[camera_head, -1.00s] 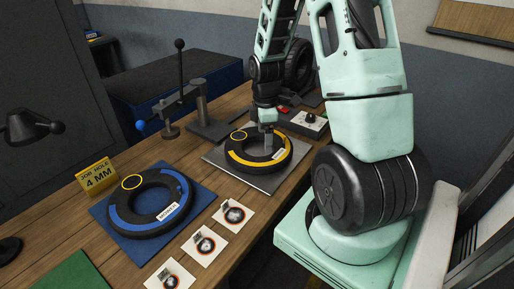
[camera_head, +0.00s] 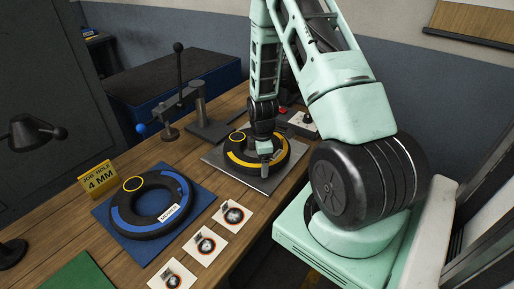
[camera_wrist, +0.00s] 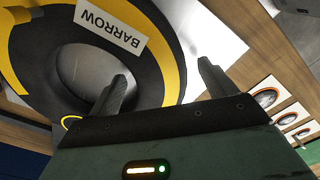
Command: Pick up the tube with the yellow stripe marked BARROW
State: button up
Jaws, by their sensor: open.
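The yellow-striped black tube (camera_head: 238,158) lies flat on a grey plate (camera_head: 214,156) on the bench. In the wrist view its yellow stripe (camera_wrist: 174,62) and the white label reading BARROW (camera_wrist: 111,28) show upside down. My gripper (camera_head: 265,155) points down at the tube's near right side. In the wrist view my gripper (camera_wrist: 163,78) is open and empty. One finger shows over the ring's inner edge and the other beyond its outer edge; finger height against the tube is hard to tell.
A blue-striped tube (camera_head: 125,216) lies on a blue mat (camera_head: 111,240) to the left. Several photo cards (camera_head: 205,246) lie along the front edge.

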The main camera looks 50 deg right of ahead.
jog(key=c, duration=1.2)
jog(key=shift+c, duration=0.4)
jog(key=shift+r, duration=0.1)
